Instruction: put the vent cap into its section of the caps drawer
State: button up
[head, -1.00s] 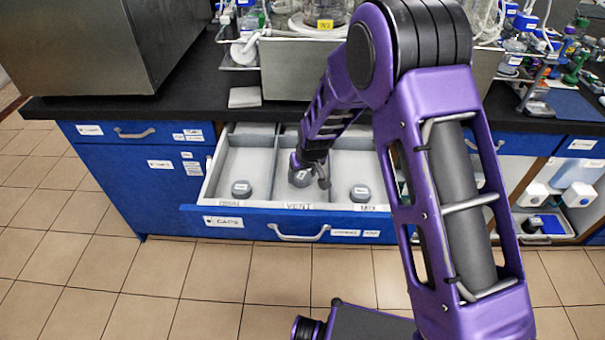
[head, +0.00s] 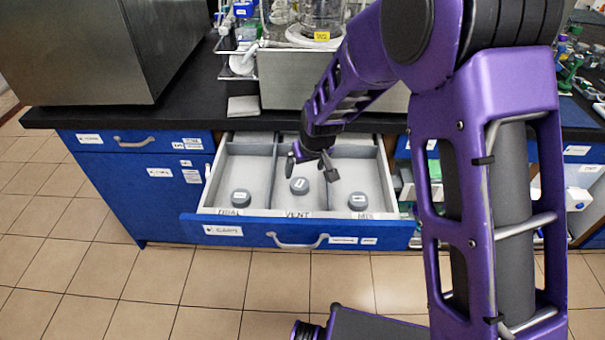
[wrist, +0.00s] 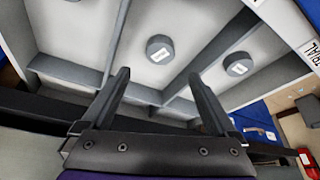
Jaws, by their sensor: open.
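The caps drawer (head: 233,230) is pulled open and split into three sections. The vent cap (head: 299,186), a grey round cap with a white label, stands upright on the floor of the middle section, behind the VENT label. It also shows in the wrist view (wrist: 160,48), beyond my fingertips. My gripper (head: 310,164) is open and empty, over the middle section and a little behind and above the cap, apart from it. In the wrist view, both fingers of my gripper (wrist: 158,75) are spread with nothing between them.
A similar grey cap (head: 241,198) stands in the left section and another (head: 358,201) in the right section marked MIX. Thin dividers separate the sections. The black counter (head: 180,118) overhangs the drawer's back. Floor in front is clear.

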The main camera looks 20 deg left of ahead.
jog(key=shift+v, duration=1.35)
